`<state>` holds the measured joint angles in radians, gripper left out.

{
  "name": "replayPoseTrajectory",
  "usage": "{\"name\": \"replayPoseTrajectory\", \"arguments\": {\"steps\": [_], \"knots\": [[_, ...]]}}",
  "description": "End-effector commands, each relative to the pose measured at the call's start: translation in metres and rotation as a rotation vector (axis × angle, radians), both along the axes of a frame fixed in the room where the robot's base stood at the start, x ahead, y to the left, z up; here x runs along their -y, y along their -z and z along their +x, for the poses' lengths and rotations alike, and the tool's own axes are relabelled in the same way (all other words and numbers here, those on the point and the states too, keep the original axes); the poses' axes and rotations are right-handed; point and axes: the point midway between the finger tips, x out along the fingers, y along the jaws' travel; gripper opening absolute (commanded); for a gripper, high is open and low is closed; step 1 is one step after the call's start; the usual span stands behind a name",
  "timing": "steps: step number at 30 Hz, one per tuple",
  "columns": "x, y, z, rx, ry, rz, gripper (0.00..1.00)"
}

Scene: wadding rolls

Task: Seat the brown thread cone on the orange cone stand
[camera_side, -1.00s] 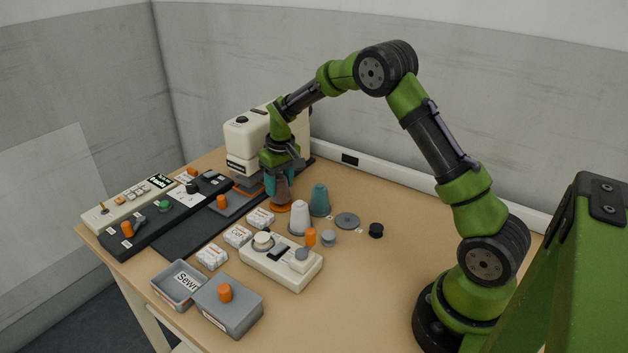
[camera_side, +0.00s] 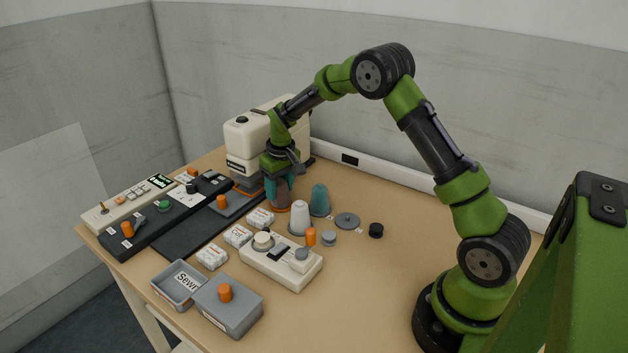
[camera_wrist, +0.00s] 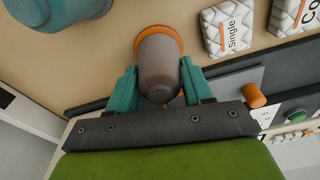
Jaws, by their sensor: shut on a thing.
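The brown thread cone (camera_wrist: 159,66) is between the two teal fingers of my gripper (camera_wrist: 158,82) in the wrist view. In the side view my gripper (camera_side: 280,186) holds the brown cone (camera_side: 282,199) upright, partly hidden by the fingers. The orange cone stand (camera_wrist: 172,39) shows as a rim around the cone's far end in the wrist view. In the side view the stand is mostly hidden at the cone's foot. The cone is lined up over the stand, but I cannot tell whether it rests fully on it.
A white cone (camera_side: 299,216) and a teal cone (camera_side: 320,199) stand close on the right. A sewing machine (camera_side: 247,140) is behind my gripper. Small labelled packs (camera_side: 261,217), a control box (camera_side: 281,264) and a grey disc (camera_side: 347,220) lie nearby.

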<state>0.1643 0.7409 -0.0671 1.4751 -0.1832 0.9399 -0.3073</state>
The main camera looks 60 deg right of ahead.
Motion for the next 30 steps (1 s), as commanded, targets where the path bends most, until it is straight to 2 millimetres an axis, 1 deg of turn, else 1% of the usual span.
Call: {"name": "replayPoseTrajectory", "arguments": {"steps": [9,10,15,21,22,25,26,30], "knots": [[0.0,0.0004,0.0,0.0,0.0,0.0,0.17],[0.0,0.0004,0.0,0.0,0.0,0.0,0.53],[0.0,0.0004,0.0,0.0,0.0,0.0,0.79],[0.0,0.0005,0.0,0.0,0.0,0.0,0.8],[-0.0001,0.0007,-0.0003,-0.001,0.0,0.0,0.83],[-0.0001,0.0008,-0.0003,-0.001,0.0,0.0,0.98],[-0.0001,0.0008,-0.0003,-0.001,0.0,0.0,1.0],[0.0,0.0007,-0.0002,-0.001,0.0,0.0,1.0]]}}
